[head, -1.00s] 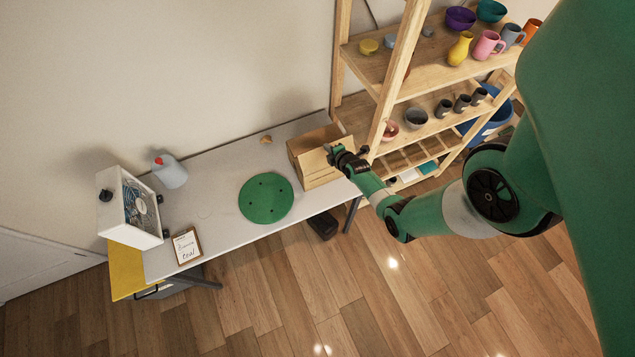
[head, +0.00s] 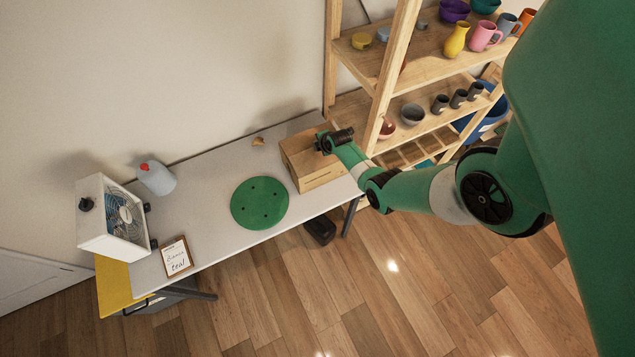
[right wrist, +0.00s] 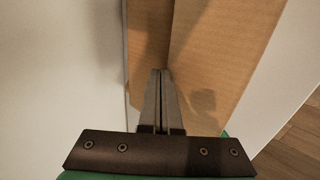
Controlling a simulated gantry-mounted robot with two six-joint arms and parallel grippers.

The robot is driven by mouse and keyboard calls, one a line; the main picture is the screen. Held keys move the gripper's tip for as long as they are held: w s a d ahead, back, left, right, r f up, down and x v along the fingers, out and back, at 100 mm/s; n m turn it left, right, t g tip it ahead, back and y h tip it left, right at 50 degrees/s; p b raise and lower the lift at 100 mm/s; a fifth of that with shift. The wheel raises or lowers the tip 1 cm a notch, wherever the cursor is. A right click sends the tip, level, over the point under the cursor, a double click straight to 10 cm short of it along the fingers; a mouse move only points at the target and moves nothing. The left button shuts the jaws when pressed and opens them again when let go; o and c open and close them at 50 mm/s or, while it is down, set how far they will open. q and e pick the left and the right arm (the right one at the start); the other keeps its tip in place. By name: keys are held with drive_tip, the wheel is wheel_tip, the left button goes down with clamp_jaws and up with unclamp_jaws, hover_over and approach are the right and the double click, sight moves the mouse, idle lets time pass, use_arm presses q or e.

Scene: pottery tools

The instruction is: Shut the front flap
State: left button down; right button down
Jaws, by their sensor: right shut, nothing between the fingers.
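A brown cardboard-coloured box (head: 318,176) stands at the right end of the grey table. My right gripper (head: 322,143) is over the box's top in the head view, and my arm hides part of that top. In the right wrist view my right gripper (right wrist: 161,75) is shut and empty, its fingers pointing at the seam between two brown panels. The wide panel, which looks like a flap (right wrist: 215,60), lies to the right of the fingers. Whether the fingertips touch it, and how far it is closed, I cannot tell. My left gripper is not in view.
A green disc (head: 259,203) lies left of the box. A wooden shelf (head: 390,80) with cups and bowls stands close on the right. A fan (head: 118,215), a jug (head: 155,177) and a clipboard (head: 177,258) are at the table's left end.

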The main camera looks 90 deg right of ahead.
drive_tip(key=shift+d+f, duration=0.1)
drive_tip(key=shift+f, duration=0.05)
idle(0.5)
drive_tip(key=shift+r+p, duration=0.95)
drive_tip(key=shift+r, duration=0.15)
wheel_tip(320, 180, up, 14)
drive_tip(key=a+p, duration=0.1)
drive_tip(key=p, duration=0.7)
drive_tip(key=shift+s+a+f, duration=0.2)
drive_tip(key=shift+s+f, duration=0.05)
drive_tip(key=shift+s, duration=0.1)
